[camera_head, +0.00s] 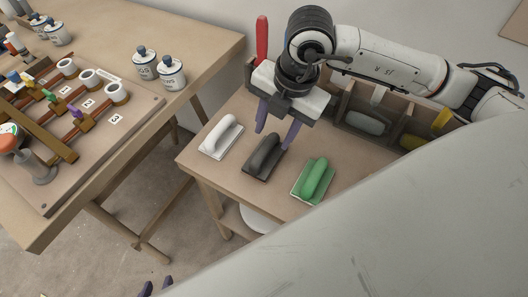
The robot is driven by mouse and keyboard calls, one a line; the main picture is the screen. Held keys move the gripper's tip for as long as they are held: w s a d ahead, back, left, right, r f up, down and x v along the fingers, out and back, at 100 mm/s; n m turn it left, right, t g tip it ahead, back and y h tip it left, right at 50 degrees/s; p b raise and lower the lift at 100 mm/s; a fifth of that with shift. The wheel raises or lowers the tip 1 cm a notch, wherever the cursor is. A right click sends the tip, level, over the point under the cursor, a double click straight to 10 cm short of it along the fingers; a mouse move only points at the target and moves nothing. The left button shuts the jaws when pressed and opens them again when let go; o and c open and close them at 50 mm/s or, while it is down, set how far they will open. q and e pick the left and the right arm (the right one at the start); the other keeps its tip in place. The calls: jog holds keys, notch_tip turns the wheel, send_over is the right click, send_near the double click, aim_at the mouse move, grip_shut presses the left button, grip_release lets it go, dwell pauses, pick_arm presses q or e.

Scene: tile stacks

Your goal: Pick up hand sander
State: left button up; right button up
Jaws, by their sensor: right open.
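Three hand sanders with raised handles lie in a row on the small wooden table: a white one (221,134), a black one (263,156) and a green one (314,180). My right gripper (276,137) is open above the black sander, its purple fingers pointing down on either side of the handle. I cannot tell whether they touch it. The jaws hold nothing that I can see. Only the purple fingertips of my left gripper (156,288) show at the bottom edge, away from the sanders; the rest is cut off.
A divided wooden bin (376,146) with a grey and a yellow item stands behind the sanders. A red-handled tool (262,40) is upright near my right gripper. My pale arm covers the lower right.

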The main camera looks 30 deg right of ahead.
aim_at(267, 144)
jog(key=f, duration=0.2)
jog(key=w+f, duration=0.1)
jog(key=f, duration=0.2)
jog(key=shift+w+a+f, duration=0.25)
jog(key=shift+a+f, duration=0.05)
jog(key=shift+f, duration=0.05)
grip_shut()
